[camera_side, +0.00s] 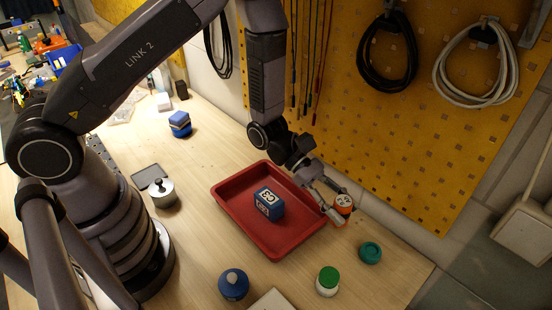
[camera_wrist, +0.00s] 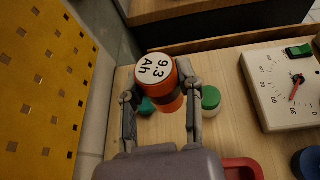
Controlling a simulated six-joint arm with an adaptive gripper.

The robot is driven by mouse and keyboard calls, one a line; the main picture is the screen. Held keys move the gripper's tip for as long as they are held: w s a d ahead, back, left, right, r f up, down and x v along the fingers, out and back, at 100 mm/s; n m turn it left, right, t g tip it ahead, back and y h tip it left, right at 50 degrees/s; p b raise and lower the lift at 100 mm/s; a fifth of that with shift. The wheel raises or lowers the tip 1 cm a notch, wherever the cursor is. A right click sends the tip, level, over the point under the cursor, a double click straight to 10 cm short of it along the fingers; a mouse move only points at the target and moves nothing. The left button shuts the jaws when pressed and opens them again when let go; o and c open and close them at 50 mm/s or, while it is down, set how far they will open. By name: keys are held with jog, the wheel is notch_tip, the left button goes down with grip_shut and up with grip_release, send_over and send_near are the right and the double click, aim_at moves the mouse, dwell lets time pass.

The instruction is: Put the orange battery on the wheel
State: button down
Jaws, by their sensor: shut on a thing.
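The orange battery (camera_side: 343,206) is a short cylinder with a white end marked "9.3 Ah"; it also shows in the wrist view (camera_wrist: 169,96). My gripper (camera_side: 334,204) is shut on it, with one finger on each side in the wrist view (camera_wrist: 158,88). The battery is by the right corner of the red tray and appears to be above the bench. A round teal piece (camera_side: 370,252), apparently the wheel, lies flat on the bench below and right of the battery. In the wrist view the battery partly hides the teal piece (camera_wrist: 146,107).
The red tray (camera_side: 235,222) holds a blue block (camera_side: 269,204). A green-capped jar (camera_side: 328,281), a blue container (camera_side: 233,284) and a white dial box (camera_wrist: 285,75) stand near the front. A yellow pegboard (camera_side: 420,130) rises behind. Bare bench surrounds the teal piece.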

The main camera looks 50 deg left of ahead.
jog(key=w+d+f, duration=0.2)
jog(key=w+d, duration=0.1)
jog(key=w, duration=0.1)
send_over(372, 250)
notch_tip(372, 250, down, 6)
jog(key=shift+s+r, duration=0.1)
jog(key=shift+r, duration=0.15)
jog(key=shift+f, duration=1.6)
jog(key=shift+f, duration=0.1)
jog(key=c, duration=0.7)
grip_release()
jog(key=shift+c, duration=0.2)
